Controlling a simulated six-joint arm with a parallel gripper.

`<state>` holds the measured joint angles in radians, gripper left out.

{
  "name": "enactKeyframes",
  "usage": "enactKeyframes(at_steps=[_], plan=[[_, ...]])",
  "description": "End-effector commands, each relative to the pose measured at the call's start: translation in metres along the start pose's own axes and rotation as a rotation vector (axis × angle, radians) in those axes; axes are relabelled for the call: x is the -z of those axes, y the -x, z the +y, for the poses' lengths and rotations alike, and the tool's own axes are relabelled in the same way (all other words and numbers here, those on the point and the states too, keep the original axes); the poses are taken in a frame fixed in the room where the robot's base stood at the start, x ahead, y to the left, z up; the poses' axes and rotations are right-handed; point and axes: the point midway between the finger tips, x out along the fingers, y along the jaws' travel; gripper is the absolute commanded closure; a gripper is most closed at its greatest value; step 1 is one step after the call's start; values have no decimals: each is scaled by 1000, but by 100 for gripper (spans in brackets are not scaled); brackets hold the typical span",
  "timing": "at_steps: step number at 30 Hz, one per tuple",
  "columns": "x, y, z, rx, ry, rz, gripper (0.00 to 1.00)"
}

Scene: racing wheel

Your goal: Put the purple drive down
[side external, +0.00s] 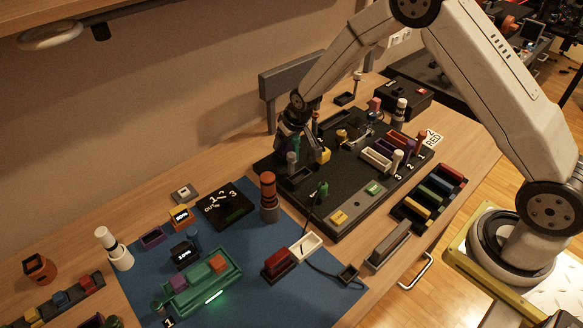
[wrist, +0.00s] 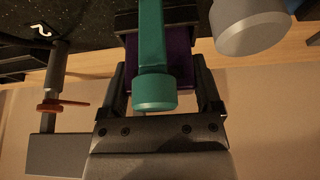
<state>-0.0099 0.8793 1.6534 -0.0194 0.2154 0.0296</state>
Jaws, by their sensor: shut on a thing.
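The purple drive (wrist: 184,66) is between the two fingers of my gripper (wrist: 160,72) in the wrist view, and the gripper is shut on it. A teal post with a round end (wrist: 153,92) stands in front of the drive and hides its middle. A dark block edge (wrist: 126,22) shows beside the drive's far end; whether they touch is unclear. In the side view my gripper (side external: 292,138) is low over the left back part of the black board (side external: 335,190).
A large grey cylinder (wrist: 249,27) is close to the right of the gripper in the wrist view. A grey post with an orange ring (wrist: 58,104) is to its left. In the side view, a yellow block (side external: 323,155) and several posts and trays crowd the board.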

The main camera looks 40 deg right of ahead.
Motion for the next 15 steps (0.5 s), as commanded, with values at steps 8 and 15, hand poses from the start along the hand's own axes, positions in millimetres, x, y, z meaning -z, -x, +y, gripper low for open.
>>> enactKeyframes(at_steps=[8, 15], plan=[[-3, -5, 0, 0, 0, -2, 12], [-5, -6, 0, 0, 0, -8, 0]])
